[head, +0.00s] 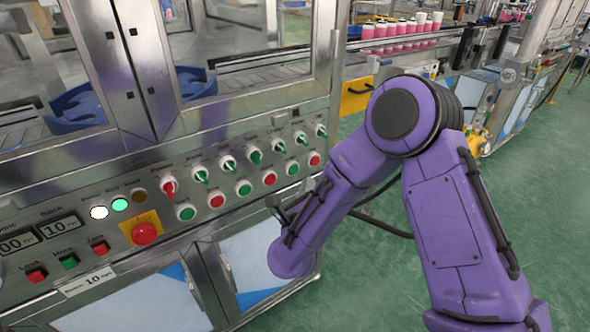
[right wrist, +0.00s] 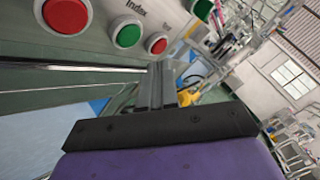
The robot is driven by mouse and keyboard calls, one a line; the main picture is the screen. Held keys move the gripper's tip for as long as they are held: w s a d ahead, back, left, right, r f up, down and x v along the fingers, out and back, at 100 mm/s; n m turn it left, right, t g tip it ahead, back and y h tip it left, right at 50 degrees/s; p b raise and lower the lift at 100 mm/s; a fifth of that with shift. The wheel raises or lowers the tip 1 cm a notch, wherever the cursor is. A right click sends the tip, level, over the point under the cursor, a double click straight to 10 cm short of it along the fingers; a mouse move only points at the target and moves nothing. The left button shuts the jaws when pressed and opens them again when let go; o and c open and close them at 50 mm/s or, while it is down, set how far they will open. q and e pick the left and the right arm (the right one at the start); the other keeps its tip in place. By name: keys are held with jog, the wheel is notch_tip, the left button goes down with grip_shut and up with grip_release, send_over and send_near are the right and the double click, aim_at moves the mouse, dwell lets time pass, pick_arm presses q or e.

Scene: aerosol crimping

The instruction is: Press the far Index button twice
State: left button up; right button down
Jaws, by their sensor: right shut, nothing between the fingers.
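The far Index button is a round green button (head: 292,168) near the right end of the lower button row on the machine's sloped panel. In the right wrist view it shows as a large green button (right wrist: 126,32) in a pale ring under the printed word Index. My right gripper (head: 273,203) is shut and empty, below the panel edge and mostly hidden by my purple arm in the head view. In the right wrist view its closed fingers (right wrist: 161,72) lie below and right of the green button, apart from it in the picture. My left gripper is not in view.
Red buttons (head: 269,178) (head: 314,158) flank the Index button. A row of selector knobs (head: 254,157) sits above. A red emergency stop (head: 144,233) is on the left of the panel. A conveyor with pink cans (head: 396,30) stands behind. The green floor on the right is open.

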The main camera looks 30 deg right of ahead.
jog(key=shift+s+d, duration=0.1)
jog(key=shift+s, duration=1.1)
jog(key=s+a+f+n+g+y+p, duration=0.2)
jog(key=s+f+n+y, duration=0.15)
jog(key=f+n, duration=0.55)
jog(key=s+a+f+n+g+y+p, duration=0.25)
jog(key=f+n+y, duration=0.25)
jog(key=n, duration=0.7)
jog(key=s+d+f+n+g+p, duration=0.2)
jog(key=s+f+n+g, duration=0.1)
jog(key=s, duration=0.8)
jog(key=s+d+f+n+g+p, duration=0.1)
jog(key=s+f+n+g+p, duration=0.2)
jog(key=s, duration=0.8)
jog(key=shift+d+f+n+p, duration=0.3)
jog(key=shift+d+f, duration=0.1)
jog(key=shift+f, duration=0.35)
